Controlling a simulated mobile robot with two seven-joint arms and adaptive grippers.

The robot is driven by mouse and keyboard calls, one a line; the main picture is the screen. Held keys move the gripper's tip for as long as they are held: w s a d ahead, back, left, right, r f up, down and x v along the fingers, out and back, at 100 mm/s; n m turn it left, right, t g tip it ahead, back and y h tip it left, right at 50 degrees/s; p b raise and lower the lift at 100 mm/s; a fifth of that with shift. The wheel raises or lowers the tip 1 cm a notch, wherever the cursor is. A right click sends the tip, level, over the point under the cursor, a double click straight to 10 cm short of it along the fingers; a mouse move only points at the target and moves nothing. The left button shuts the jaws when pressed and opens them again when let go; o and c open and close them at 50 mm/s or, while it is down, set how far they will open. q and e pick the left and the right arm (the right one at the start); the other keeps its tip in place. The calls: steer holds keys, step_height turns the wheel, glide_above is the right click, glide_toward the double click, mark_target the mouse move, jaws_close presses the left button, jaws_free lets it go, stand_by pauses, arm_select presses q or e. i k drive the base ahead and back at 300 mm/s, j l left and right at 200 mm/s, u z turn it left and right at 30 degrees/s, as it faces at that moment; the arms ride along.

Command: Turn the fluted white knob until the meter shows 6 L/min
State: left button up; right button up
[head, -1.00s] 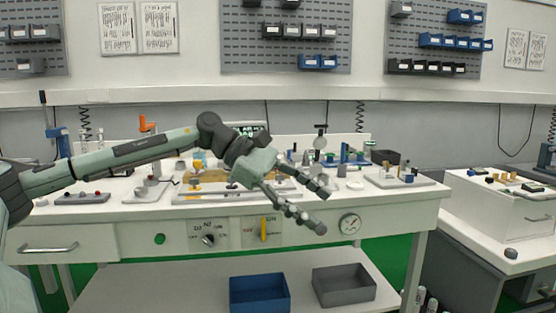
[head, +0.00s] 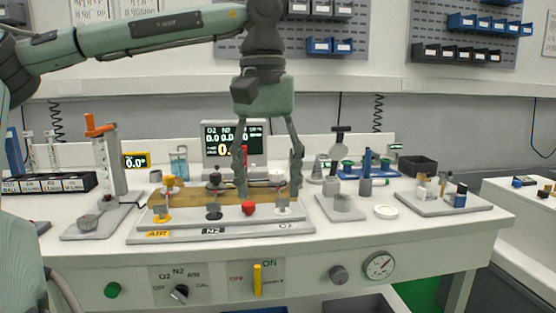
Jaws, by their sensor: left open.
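The bench holds a flat grey panel (head: 150,237) with labels AIR, N2 and O2. A white knob (head: 282,206) stands at its O2 end; its fluting is too small to make out. A black knob (head: 214,211) is by N2 and a yellow one (head: 163,214) by AIR. The meter screen (head: 222,138) behind shows O2, N2 and AIR readings that look like 0.0, with a larger yellow number below, partly hidden. My left gripper (head: 267,188) points down, open, its fingers spread over the panel's right half, apparently apart from the white knob. My right gripper is not in view.
A red knob (head: 248,208) sits near the left finger. A flowmeter stand with an orange top (head: 100,127) is at left. A grey stand (head: 340,205), a white disc (head: 386,212) and a tray of fittings (head: 430,205) are at right. The bench front has dials and switches.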

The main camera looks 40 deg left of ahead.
mark_target(276, 175)
steer(key=i+j, duration=0.75)
steer(key=j, duration=0.2)
